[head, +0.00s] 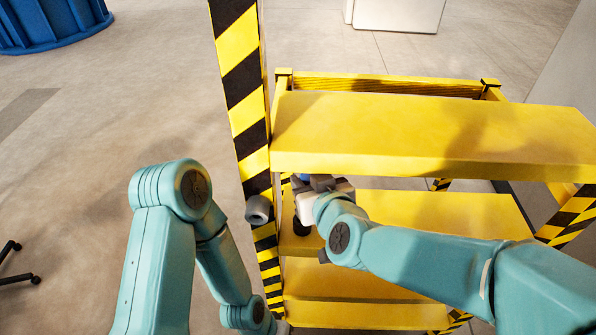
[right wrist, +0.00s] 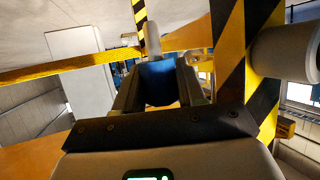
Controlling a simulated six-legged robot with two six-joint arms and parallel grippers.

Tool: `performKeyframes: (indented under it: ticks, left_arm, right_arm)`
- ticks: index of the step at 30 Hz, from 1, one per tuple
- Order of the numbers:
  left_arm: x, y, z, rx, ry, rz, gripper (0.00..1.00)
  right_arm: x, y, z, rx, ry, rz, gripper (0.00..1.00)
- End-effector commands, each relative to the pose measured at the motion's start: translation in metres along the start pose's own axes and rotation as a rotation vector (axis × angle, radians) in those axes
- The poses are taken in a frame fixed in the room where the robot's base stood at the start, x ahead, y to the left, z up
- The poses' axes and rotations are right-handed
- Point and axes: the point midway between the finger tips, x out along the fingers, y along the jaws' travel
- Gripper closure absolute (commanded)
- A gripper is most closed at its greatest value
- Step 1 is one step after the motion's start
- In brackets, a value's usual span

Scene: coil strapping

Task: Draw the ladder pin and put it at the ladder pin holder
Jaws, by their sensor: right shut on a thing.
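My right gripper (head: 305,182) is beside the striped post of the yellow ladder, just below the front edge of the upper step. In the head view only a bit of blue shows at the fingertips. A grey cylinder (head: 258,209), possibly the ladder pin holder, is on the striped post left of the gripper; a large grey cylinder (right wrist: 288,54) also shows in the right wrist view.
The yellow ladder's upper step (head: 430,130) and lower step (head: 440,215) lie close around my right arm. The black-and-yellow post (head: 240,70) stands to the left. A blue ribbed object (head: 50,22) is at the far left. The floor between is clear.

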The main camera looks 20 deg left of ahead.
Motion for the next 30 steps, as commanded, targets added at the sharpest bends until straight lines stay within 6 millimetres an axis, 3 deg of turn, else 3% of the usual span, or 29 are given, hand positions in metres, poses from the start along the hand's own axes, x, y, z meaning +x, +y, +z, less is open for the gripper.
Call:
performKeyframes:
  ticks: [7, 22, 30]
  left_arm:
    - [0.0, 0.0, 0.0, 0.001, 0.0, 0.0, 0.57]
    - [-0.001, 0.001, 0.0, 0.0, 0.0, 0.0, 0.57]
    - [0.021, -0.008, -0.001, 0.0, 0.0, 0.0, 0.57]
  right_arm:
    - [-0.003, -0.013, -0.011, -0.014, 0.019, -0.019, 0.97]
    - [-0.003, -0.015, -0.016, -0.023, 0.029, -0.02, 0.97]
    - [0.007, -0.015, 0.008, -0.02, 0.025, -0.021, 0.97]
